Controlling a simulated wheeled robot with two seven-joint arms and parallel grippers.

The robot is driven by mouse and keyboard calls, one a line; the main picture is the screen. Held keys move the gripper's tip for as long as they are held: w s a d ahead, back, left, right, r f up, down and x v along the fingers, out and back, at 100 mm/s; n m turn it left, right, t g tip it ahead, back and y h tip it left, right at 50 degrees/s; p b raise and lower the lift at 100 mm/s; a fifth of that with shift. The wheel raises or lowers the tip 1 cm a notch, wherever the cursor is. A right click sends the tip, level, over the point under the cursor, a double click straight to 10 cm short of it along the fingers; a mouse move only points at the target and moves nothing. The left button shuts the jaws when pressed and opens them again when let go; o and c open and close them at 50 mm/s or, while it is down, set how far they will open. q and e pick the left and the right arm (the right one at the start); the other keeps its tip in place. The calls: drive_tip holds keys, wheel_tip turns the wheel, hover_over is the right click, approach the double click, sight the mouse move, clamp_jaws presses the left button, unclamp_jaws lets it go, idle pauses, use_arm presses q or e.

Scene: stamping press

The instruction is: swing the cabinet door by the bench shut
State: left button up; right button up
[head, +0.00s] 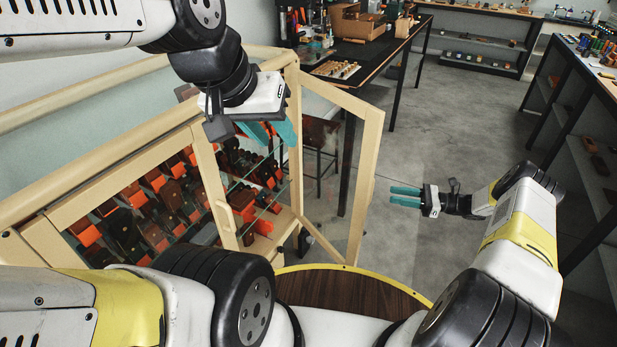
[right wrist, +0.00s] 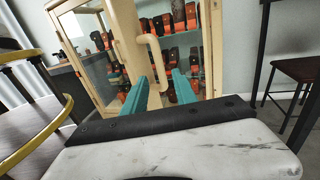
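The cabinet (head: 62,106) has a pale wooden frame and glass. Its right-hand glass door (head: 369,155) stands open, swung out from the right side of the opening. The other door (head: 215,180), with a pale handle (head: 222,215), looks shut; the handle also shows in the right wrist view (right wrist: 152,56). My left gripper (head: 270,133) is in front of the opening, left of the open door, with its teal fingers apart and empty. My right gripper (head: 405,196) is right of the open door's free edge, apart from it, open and empty; its fingers (right wrist: 160,88) point at the cabinet.
Brown and orange goods (head: 140,212) fill the cabinet shelves. A dark bench (head: 375,62) with boxes stands behind the door, with a stool (head: 320,135) near it. A round wooden top with a yellow rim (head: 345,290) is in front. Grey floor right of the door is clear.

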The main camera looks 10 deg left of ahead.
drive_tip(key=a, duration=0.8)
drive_tip(key=shift+w+a, duration=0.15)
drive_tip(key=shift+w, duration=0.05)
drive_tip(key=shift+d, duration=0.2)
clamp_jaws()
